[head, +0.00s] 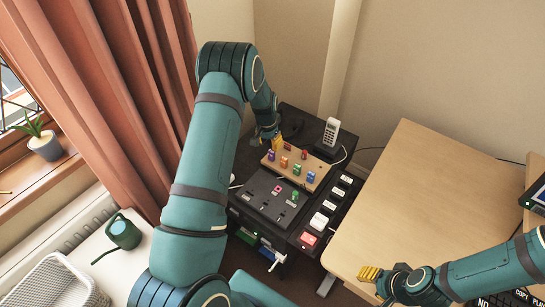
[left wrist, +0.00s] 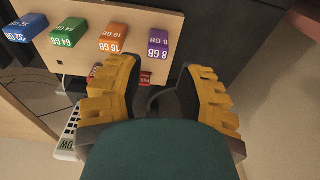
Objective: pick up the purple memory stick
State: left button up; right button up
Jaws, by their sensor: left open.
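The purple memory stick (head: 271,155), marked 8 GB, stands in a wooden holder (head: 315,163) at the left end of a row with orange, green and blue sticks. In the left wrist view the purple stick (left wrist: 158,43) is just beyond my left gripper (left wrist: 161,76), roughly in line with the gap between its yellow fingers. That gripper is open and empty; in the head view it is small, at the holder's back left. My right gripper (head: 370,273) is by the wooden desk's front edge; its opening is unclear.
The orange (left wrist: 113,38), green (left wrist: 68,33) and blue (left wrist: 26,27) sticks stand beside the purple one. Red sticks (head: 303,154) sit behind the row. A black panel (head: 265,200) with switches lies in front; a white phone (head: 330,132) stands behind. The wooden desk (head: 430,190) is clear.

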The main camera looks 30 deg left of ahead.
aim_at(271, 151)
pick_arm(q)
jog(key=f, duration=0.4)
jog(key=w+f+b, duration=0.1)
jog(key=f, duration=0.1)
jog(key=shift+d+f, duration=0.15)
jog(key=shift+f, duration=0.05)
jog(key=c, duration=0.6)
